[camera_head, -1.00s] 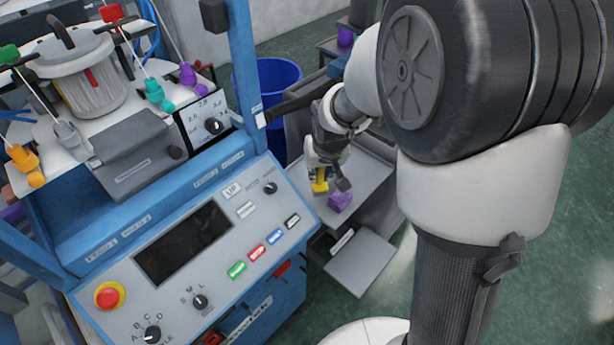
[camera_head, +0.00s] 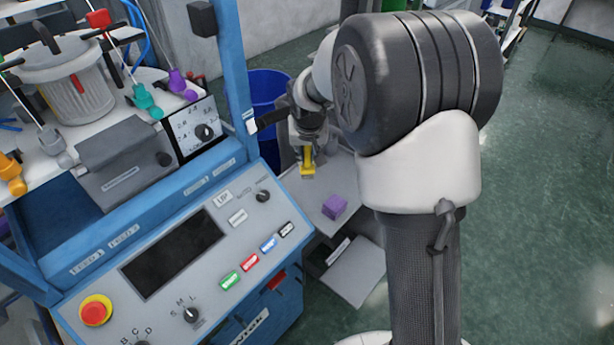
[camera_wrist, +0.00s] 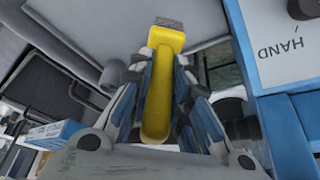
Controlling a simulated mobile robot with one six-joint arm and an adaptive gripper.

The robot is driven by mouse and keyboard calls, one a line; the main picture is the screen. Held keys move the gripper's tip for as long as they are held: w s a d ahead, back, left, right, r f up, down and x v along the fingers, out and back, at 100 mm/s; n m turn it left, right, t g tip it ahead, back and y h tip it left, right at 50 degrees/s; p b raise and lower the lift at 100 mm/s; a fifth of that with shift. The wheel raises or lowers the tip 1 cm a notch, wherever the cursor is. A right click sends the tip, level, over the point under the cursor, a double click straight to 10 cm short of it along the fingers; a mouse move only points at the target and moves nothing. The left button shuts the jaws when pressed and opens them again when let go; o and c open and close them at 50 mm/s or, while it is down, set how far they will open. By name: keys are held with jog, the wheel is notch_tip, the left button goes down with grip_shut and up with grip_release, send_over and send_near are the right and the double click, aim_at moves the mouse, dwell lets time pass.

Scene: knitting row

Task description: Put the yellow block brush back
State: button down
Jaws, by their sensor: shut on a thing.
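The yellow block brush (camera_head: 307,162) is in my gripper (camera_head: 308,150), above the grey shelf (camera_head: 318,205) beside the blue machine. In the wrist view the yellow handle of the brush (camera_wrist: 157,105) lies between both fingers of my gripper (camera_wrist: 160,85), and its yellow head with a grey end points away from me. My gripper is shut on the handle. Whether the head touches the shelf cannot be told. A purple block (camera_head: 334,207) sits on the shelf, to the right of and nearer than the brush.
The blue machine's control panel (camera_head: 190,255) stands to the left of the shelf. A blue bin (camera_head: 268,90) stands behind. A lower grey plate (camera_head: 353,272) juts out below the shelf. Green floor (camera_head: 540,200) is open on the right.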

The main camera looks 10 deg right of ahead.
aim_at(307, 168)
jog(key=shift+f+b, duration=0.85)
jog(key=shift+f, duration=2.7)
jog(key=shift+f, duration=0.1)
jog(key=c, duration=1.5)
grip_release()
